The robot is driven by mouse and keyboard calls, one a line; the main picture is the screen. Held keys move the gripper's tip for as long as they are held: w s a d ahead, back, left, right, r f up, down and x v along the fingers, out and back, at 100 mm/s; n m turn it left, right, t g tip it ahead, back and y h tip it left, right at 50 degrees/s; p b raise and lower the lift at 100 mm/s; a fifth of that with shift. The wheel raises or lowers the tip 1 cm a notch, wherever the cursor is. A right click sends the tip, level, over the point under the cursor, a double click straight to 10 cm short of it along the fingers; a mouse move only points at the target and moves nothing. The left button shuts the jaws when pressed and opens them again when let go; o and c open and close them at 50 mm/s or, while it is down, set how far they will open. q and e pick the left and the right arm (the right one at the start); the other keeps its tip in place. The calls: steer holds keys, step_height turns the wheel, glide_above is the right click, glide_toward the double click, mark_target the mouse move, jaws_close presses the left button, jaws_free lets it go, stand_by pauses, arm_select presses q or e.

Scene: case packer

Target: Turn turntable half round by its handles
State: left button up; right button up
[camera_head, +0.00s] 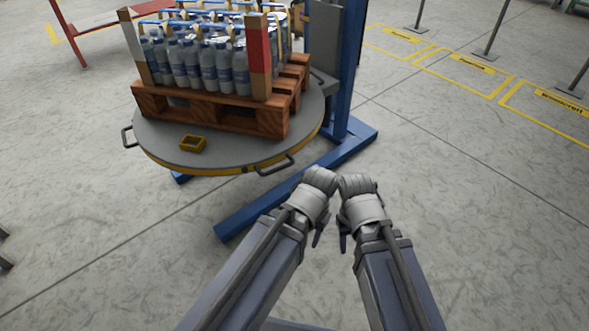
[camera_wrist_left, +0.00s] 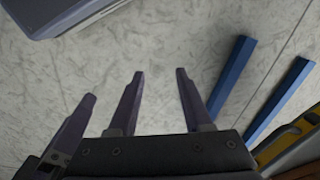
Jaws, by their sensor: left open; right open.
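The turntable (camera_head: 165,148) is a round grey disc with a yellow rim, left of centre in the head view. One handle (camera_head: 276,165) sticks out at its front right and another handle (camera_head: 128,137) at its left edge. A wooden pallet (camera_head: 215,112) with bottles (camera_head: 205,65) stands on it. My left gripper (camera_wrist_left: 160,72) is open and empty. My right gripper (camera_head: 343,240) is beside it, open and empty. Both are in front of the turntable and to the right of the front handle, apart from it. In the head view their fingers are largely hidden by my wrists.
Yellow floor markings (camera_head: 465,72) and stands are at the right.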

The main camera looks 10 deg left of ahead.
mark_target(274, 172)
arm_select(q)
steer(key=w+a+f+n+t+h+b, duration=0.3)
steer(key=w+f+n+t+h+b, duration=0.2)
steer(key=w+n+h+b, duration=0.45)
steer(key=w+a+r+n+t+b, duration=0.1)
steer(key=w+a+n+t+b, duration=0.1)
steer(key=a+n+t, duration=0.1)
steer(key=w+a+r+n+t+b, duration=0.2)
steer(key=w+a+n+t+b, duration=0.1)
steer(key=a+n, duration=0.2)
steer(key=w+a+r+n+t+b, duration=0.2)
steer(key=w+a+n, duration=0.1)
steer(key=a, duration=0.3)
steer(key=shift+a+n+t+y, duration=0.25)
steer(key=shift+n+t, duration=0.15)
steer(key=shift+n, duration=0.45)
steer(key=shift+b+x, duration=1)
steer(key=shift+x, duration=3)
steer(key=shift+d, duration=0.1)
steer(key=shift+c, duration=0.4)
steer(key=shift+s, duration=0.1)
jaws_close()
